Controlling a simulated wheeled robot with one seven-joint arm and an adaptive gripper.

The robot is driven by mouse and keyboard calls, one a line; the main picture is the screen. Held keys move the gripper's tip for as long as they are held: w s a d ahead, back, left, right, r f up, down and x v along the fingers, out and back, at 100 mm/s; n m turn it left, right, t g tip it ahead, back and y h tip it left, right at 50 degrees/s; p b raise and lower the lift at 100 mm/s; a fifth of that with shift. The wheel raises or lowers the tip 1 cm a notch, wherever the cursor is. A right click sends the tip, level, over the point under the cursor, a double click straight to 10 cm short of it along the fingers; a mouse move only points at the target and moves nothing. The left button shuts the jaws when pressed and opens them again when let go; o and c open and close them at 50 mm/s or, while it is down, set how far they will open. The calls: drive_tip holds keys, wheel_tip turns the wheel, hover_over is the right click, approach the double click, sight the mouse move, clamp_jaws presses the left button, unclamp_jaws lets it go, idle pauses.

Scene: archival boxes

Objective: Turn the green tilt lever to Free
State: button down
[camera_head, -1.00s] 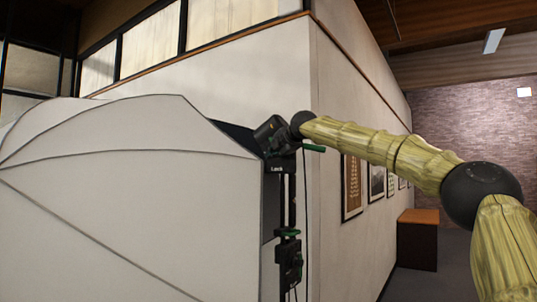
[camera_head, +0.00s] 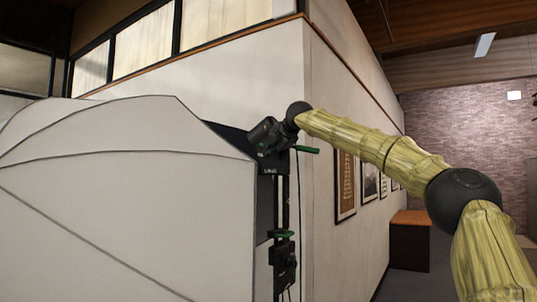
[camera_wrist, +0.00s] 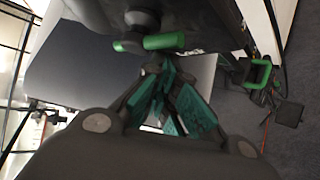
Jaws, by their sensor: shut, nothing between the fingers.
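The green tilt lever (camera_wrist: 163,41) is near the top of the wrist view, on a dark round pivot. It also shows in the head view (camera_head: 306,150), pointing right from the black stand head, roughly level. A partly readable white label, seemingly "Lock" (camera_wrist: 190,50), is beside it in the wrist view. My gripper (camera_wrist: 163,75) is shut and empty, with its teal-padded fingertips just below the lever in that picture. I cannot tell whether they touch it. In the head view my gripper (camera_head: 267,136) is at the stand head, its fingertips hidden.
A large white softbox (camera_head: 120,200) fills the left of the head view. The black stand (camera_head: 284,255) has a lower clamp with another green handle (camera_wrist: 262,73). A pale wall (camera_head: 325,220) is close behind. A brown cabinet (camera_head: 410,240) stands farther back.

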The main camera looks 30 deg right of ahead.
drive_tip(key=shift+w, duration=0.15)
drive_tip(key=shift+w+a+r+p, duration=0.2)
drive_tip(key=shift+w+a+p, duration=0.25)
drive_tip(key=shift+w+p, duration=0.1)
drive_tip(key=shift+s+f, duration=0.1)
drive_tip(key=shift+f, duration=0.05)
wheel_tip(320, 180, down, 4)
drive_tip(key=s+a+b, duration=0.1)
drive_tip(key=a+b, duration=0.1)
drive_tip(key=b, duration=0.3)
drive_tip(key=s+a+r+b, duration=0.1)
drive_tip(key=s+a+r, duration=0.2)
drive_tip(key=r, duration=0.6)
drive_tip(key=shift+s+a+b, duration=0.4)
drive_tip(key=shift+a, duration=0.4)
drive_tip(key=shift+f, duration=0.1)
